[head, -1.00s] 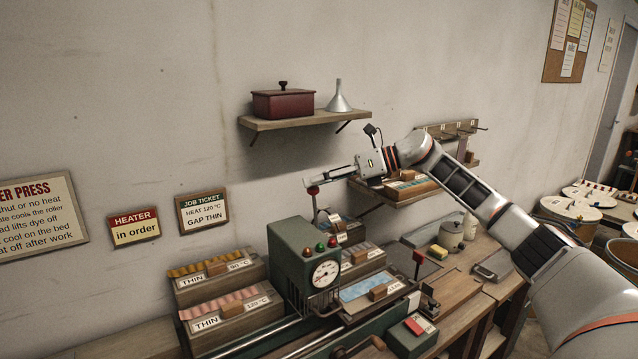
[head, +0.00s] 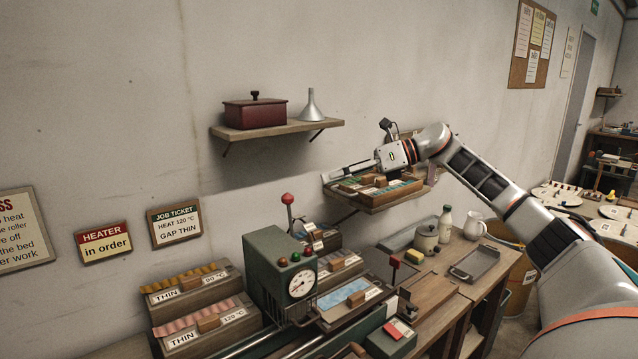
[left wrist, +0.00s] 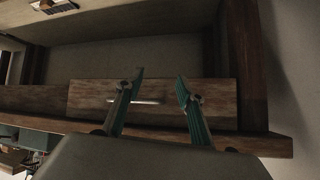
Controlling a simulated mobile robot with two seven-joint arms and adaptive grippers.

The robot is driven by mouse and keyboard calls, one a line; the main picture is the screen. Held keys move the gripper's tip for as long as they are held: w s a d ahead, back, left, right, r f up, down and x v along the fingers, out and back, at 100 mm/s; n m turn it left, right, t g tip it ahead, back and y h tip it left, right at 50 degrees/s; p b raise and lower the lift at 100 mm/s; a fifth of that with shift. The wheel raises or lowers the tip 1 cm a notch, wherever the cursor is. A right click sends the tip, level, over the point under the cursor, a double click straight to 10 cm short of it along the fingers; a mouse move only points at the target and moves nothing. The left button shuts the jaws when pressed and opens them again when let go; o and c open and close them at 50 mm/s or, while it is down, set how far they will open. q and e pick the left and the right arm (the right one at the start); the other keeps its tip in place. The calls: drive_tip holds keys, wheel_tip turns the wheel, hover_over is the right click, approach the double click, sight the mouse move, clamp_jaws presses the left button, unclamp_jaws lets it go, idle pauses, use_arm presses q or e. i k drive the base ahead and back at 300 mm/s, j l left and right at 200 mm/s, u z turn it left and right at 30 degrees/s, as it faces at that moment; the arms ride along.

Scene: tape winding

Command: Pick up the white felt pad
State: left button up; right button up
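I cannot make out a white felt pad for certain in either view. My right gripper (head: 345,172) is in front of the wall at the left end of the lower shelf, above the bench, with nothing visible held. Its fingers show edge-on, so their gap is unclear. My left gripper (left wrist: 158,82) shows only in the left wrist view.
A green press (head: 268,262) with a gauge stands on the bench; its red-knobbed lever (head: 287,199) rises beside it. The lower shelf (head: 400,193) holds card boxes.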

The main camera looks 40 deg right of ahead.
sight(336, 305)
drive_tip(key=k+l, duration=0.2)
drive_tip(key=l, duration=0.2)
drive_tip(key=k+l, duration=0.2)
drive_tip(key=l, duration=0.15)
drive_tip(key=k+l, duration=0.25)
drive_tip(key=l, duration=0.15)
